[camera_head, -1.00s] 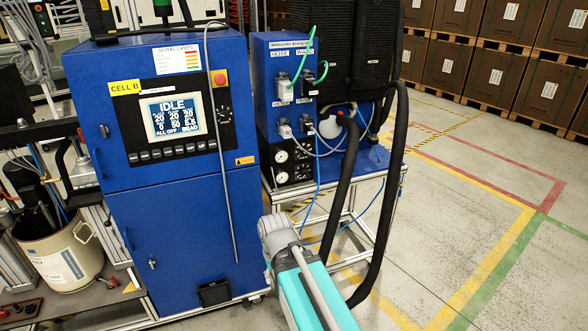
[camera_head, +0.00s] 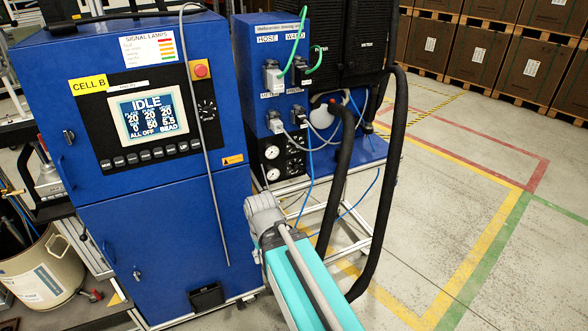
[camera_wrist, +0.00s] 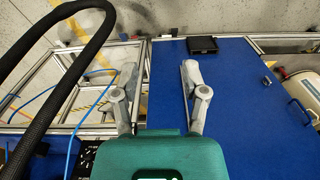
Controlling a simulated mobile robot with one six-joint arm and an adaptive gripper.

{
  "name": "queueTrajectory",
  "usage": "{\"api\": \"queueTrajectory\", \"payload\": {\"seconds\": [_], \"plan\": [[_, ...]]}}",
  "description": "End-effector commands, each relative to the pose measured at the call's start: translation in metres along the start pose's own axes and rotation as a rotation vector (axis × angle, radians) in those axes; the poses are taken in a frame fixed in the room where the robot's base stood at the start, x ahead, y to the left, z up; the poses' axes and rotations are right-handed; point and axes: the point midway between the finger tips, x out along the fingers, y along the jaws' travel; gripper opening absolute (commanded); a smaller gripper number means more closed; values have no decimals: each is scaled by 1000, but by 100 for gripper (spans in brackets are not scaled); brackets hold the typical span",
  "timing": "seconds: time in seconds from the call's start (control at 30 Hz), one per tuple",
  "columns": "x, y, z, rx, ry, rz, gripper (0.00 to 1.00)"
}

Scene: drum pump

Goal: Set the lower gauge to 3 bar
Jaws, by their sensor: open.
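The lower gauge (camera_head: 273,174) is a small round white dial on the black panel of the blue unit right of the cabinet. The upper gauge (camera_head: 271,152) sits just above it. Dark knobs (camera_head: 296,167) lie to the right of the gauges. The needle readings are too small to tell. My gripper (camera_wrist: 159,75) shows in the wrist view with its two grey fingers apart and nothing between them. A corner of a black panel (camera_wrist: 86,157) shows at lower left in the wrist view.
Thick black hoses (camera_head: 394,170) hang right of the gauges, and one (camera_wrist: 75,75) arcs at left in the wrist view. A blue cable (camera_head: 309,165) hangs near the gauges. The cabinet screen (camera_head: 148,115) reads IDLE. Open floor (camera_head: 450,200) lies to the right.

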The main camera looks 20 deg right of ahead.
Motion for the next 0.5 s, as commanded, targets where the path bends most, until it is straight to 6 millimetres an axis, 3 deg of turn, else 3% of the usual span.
{"api": "queueTrajectory", "payload": {"seconds": [0.2,0.33,0.5], "plan": [[0,0,0,0,0,0,57],[1,0,-1,-3,4,-5,81],[11,-2,-13,-34,37,-51,81]]}}
